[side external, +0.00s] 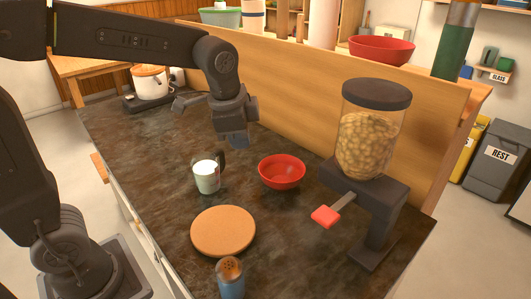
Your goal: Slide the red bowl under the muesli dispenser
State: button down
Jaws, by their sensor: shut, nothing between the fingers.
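The small red bowl (282,173) stands upright on the dark countertop, left of the muesli dispenser. The muesli dispenser (365,150) has a clear jar of muesli with a dark lid, a dark stand and a lever with a red paddle (326,215) pointing to the front left. The space under its jar, above the foot, looks empty. My gripper (238,141) points down above the counter, behind and left of the red bowl and apart from it. It is shut and holds nothing.
A glass mug of milk (206,174) stands left of the bowl. A round cork mat (223,231) and a shaker (230,277) are in front. A wooden partition (300,95) runs behind, with a larger red bowl (381,50) on its ledge. A pot (150,82) stands far left.

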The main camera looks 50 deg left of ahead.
aim_at(264, 160)
jog(key=w+d+f+m+g, duration=0.1)
jog(key=w+f+m, duration=0.2)
jog(key=w+f, duration=0.1)
jog(key=w+d+f+m+g+y, duration=0.1)
jog(key=w+f+m, duration=0.2)
jog(key=w+f, duration=0.2)
jog(key=w+d+f+m+g, duration=0.1)
jog(key=w+f+m, duration=0.2)
jog(key=w, duration=0.3)
jog(key=shift+f+m, duration=0.3)
jog(key=shift+f, duration=0.55)
jog(key=a, duration=0.8)
jog(key=a+f, duration=0.1)
jog(key=a, duration=0.3)
jog(key=shift+s, duration=0.15)
jog(key=shift+f, duration=0.45)
jog(key=shift+d+f, duration=0.1)
jog(key=d, duration=1.1)
jog(key=shift+d, duration=0.3)
jog(key=shift+r, duration=0.2)
